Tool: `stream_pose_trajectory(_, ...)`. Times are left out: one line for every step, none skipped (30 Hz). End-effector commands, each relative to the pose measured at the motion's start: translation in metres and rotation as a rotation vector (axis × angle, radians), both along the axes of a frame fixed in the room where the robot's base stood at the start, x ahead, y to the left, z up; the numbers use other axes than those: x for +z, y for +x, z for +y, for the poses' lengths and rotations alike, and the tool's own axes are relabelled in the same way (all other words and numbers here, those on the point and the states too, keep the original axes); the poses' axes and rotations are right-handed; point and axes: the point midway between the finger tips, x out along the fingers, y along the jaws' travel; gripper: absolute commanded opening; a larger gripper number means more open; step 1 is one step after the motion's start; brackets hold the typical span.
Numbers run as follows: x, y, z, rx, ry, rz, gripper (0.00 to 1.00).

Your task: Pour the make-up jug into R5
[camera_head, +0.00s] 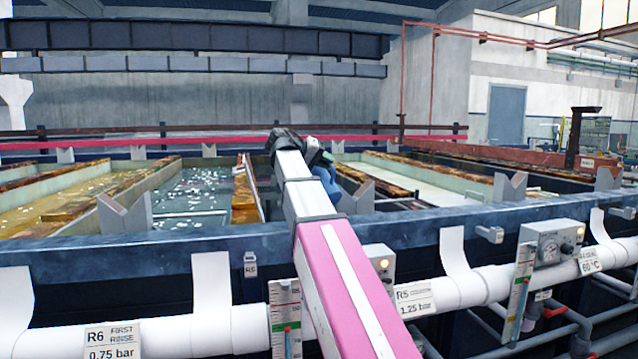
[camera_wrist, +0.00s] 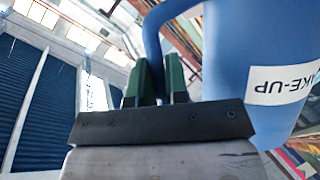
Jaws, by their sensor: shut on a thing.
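The make-up jug is blue and mostly hidden behind my arm in the head view (camera_head: 328,182). In the wrist view the jug (camera_wrist: 240,55) fills the right side, its white label upside down. My gripper (camera_head: 318,158) is past the front rail, over the tanks. In the wrist view its green fingers (camera_wrist: 154,75) are closed around the jug's handle (camera_wrist: 153,40). The R5 sign (camera_head: 413,298) hangs on the white pipe, right of my arm. My arm hides part of the tank area behind it. I cannot tell whether liquid is leaving the jug.
The R6 sign (camera_head: 112,341) is at lower left. A tank with dark greenish liquid (camera_head: 195,198) lies left of my arm. A paler tank (camera_head: 425,180) lies to its right. The blue front rail (camera_head: 150,243) and grey V-shaped supports (camera_head: 508,190) stand around them.

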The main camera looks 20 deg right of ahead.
Motion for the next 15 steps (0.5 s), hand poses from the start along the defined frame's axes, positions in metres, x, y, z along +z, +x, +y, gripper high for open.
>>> stream_pose_trajectory(0.0008, 0.0002, -0.0001, 0.000, -0.002, -0.002, 0.00)
stream_pose_trajectory(0.0008, 0.0002, -0.0001, 0.000, -0.002, -0.002, 0.00)
stream_pose_trajectory(0.0008, 0.0002, -0.0002, -0.001, -0.002, -0.001, 0.00)
stream_pose_trajectory(0.0008, 0.0002, -0.0002, -0.001, -0.002, -0.001, 0.00)
stream_pose_trajectory(0.0008, 0.0002, -0.0002, -0.001, -0.002, -0.001, 0.00)
stream_pose_trajectory(0.0008, 0.0002, -0.0002, -0.001, -0.002, -0.001, 0.00)
stream_pose_trajectory(0.0008, 0.0003, 0.0000, -0.001, -0.002, -0.001, 0.00)
stream_pose_trajectory(0.0008, 0.0003, 0.0000, -0.001, -0.002, -0.001, 0.00)
stream_pose_trajectory(0.0008, 0.0003, 0.0000, -0.001, -0.002, -0.001, 0.00)
stream_pose_trajectory(0.0008, 0.0003, 0.0000, -0.001, -0.002, -0.001, 0.00)
stream_pose_trajectory(0.0009, 0.0006, 0.0000, 0.000, -0.002, 0.001, 0.00)
stream_pose_trajectory(0.0008, 0.0014, 0.0003, 0.000, -0.006, 0.007, 0.00)
stream_pose_trajectory(0.0008, 0.0022, 0.0005, 0.000, -0.009, 0.013, 0.00)
stream_pose_trajectory(0.0007, 0.0032, 0.0009, 0.000, -0.013, 0.023, 0.00)
stream_pose_trajectory(0.0007, 0.0048, 0.0014, 0.000, -0.019, 0.037, 0.00)
